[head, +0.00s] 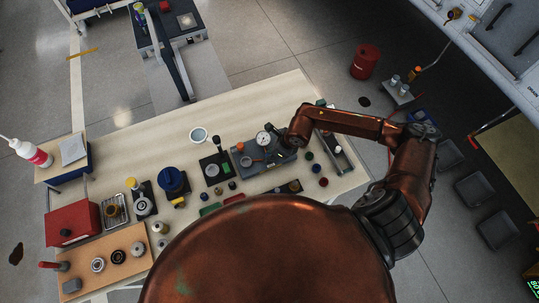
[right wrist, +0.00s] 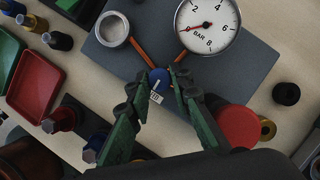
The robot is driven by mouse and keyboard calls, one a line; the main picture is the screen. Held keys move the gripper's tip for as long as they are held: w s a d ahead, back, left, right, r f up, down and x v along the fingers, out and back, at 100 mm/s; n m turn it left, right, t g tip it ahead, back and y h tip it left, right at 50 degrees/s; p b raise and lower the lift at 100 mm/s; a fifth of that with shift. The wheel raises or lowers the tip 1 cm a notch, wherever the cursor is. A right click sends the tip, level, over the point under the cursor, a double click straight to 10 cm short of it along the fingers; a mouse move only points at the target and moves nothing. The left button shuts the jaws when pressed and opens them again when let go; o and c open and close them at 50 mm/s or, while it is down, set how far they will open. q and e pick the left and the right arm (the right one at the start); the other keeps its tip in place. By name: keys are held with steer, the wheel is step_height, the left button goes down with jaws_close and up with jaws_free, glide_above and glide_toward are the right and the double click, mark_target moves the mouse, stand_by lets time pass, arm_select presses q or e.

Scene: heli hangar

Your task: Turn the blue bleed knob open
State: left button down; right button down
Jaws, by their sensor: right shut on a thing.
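The blue bleed knob (right wrist: 158,80) shows in the right wrist view with a small white label and a light mark on it. My right gripper (right wrist: 160,88) is shut on it, with the green fingers on both sides. The knob sits on a dark grey plate (right wrist: 262,80), with orange pipes running to a pressure gauge (right wrist: 208,25) and a round metal cup (right wrist: 113,29). The gauge needle points near 0. In the head view my right gripper (head: 289,141) reaches the plate beside the gauge (head: 263,138), and the knob is hidden there. My left gripper is not in view.
A red round part (right wrist: 238,126) stands close to my right gripper's right finger. A red tray (right wrist: 38,88) and several small fittings lie at left. The bench (head: 130,142) carries many other parts around the plate; its back strip is mostly clear.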

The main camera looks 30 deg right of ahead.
steer(key=shift+w+d+f+n+b, duration=0.1)
steer(key=shift+f+n+b, duration=0.1)
steer(key=shift+n+b, duration=0.35)
steer(key=n+g+b, duration=0.1)
steer(key=n+b, duration=0.3)
steer(key=b, duration=0.1)
steer(key=n+g+b, duration=0.2)
steer(key=n+b, duration=0.3)
steer(key=n+g+y+b, duration=0.1)
steer(key=n+g+b, duration=0.1)
steer(key=n+b, duration=0.3)
steer(key=shift+w, duration=0.35)
steer(key=shift+r+n+g+h+b, duration=0.1)
steer(key=shift+n+g+h+b, duration=0.3)
steer(key=shift+n+b, duration=0.75)
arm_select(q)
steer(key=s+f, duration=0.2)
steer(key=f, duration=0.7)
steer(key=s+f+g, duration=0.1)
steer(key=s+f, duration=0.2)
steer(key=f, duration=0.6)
arm_select(e)
steer(key=shift+r, duration=0.1)
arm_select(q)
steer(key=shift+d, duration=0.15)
arm_select(e)
steer(key=c, duration=1.7)
jaws_free()
steer(key=shift+c, duration=0.2)
